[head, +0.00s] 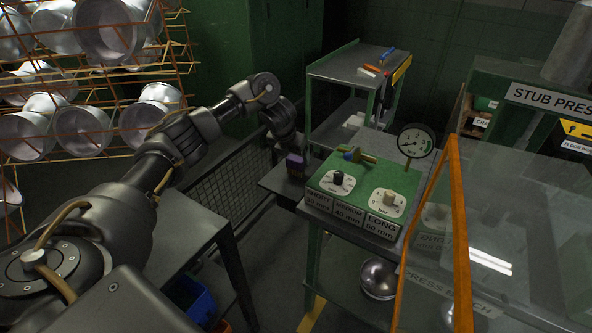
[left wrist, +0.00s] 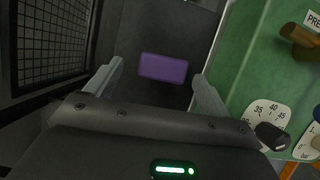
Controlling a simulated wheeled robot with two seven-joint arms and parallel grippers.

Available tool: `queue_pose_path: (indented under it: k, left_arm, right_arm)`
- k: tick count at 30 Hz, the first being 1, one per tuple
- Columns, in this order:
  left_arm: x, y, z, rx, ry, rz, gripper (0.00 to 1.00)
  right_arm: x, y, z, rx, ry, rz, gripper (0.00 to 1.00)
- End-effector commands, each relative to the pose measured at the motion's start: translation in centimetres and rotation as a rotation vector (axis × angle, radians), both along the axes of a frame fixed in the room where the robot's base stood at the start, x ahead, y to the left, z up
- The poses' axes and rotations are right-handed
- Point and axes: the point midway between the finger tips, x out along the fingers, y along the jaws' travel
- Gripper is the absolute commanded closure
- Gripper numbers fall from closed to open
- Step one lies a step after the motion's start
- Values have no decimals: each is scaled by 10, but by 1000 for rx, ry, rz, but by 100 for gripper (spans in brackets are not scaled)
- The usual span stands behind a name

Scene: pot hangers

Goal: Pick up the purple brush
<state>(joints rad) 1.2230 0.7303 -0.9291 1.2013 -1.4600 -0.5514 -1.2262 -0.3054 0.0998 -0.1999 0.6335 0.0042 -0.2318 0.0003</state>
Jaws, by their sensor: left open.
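The purple brush (left wrist: 163,68) shows as a purple block in the left wrist view, over a dark grey surface. It lies between the two fingers of my left gripper (left wrist: 157,72), with a gap on each side. The gripper is open and no finger visibly touches the brush. In the head view, the small purple brush (head: 296,160) shows just below the end of my left arm, by the left edge of the green control panel. The left fingers are hard to make out there. My right gripper is in neither view.
The green control panel (head: 325,207) with knobs and a gauge (head: 416,141) stands close to the right of the brush. A mesh guard (head: 228,158) is to the left. A clear panel with an orange frame (head: 459,230) stands at right. Racked pots (head: 25,137) are at far left.

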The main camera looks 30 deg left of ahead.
Motion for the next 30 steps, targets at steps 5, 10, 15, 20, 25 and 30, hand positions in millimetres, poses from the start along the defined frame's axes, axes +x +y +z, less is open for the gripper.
queue_pose_path:
  k: [5, 10, 15, 20, 25, 30]
  left_arm:
    - [1, 0, -3, 0, 0, 0, 18]
    - [5, -3, -24, -1, 5, 1, 18]
    - [14, -3, -45, -1, 2, 1, 18]
    - [17, -2, -51, 0, 0, 0, 18]
    - [17, -2, -51, 0, -1, 0, 18]
    - [16, -2, -51, 0, -1, 0, 40]
  right_arm:
    - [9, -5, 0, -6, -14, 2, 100]
    - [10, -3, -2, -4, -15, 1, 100]
    - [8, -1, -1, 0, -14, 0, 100]
    - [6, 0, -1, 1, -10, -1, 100]
    - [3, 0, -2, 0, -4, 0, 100]
    - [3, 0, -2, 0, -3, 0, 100]
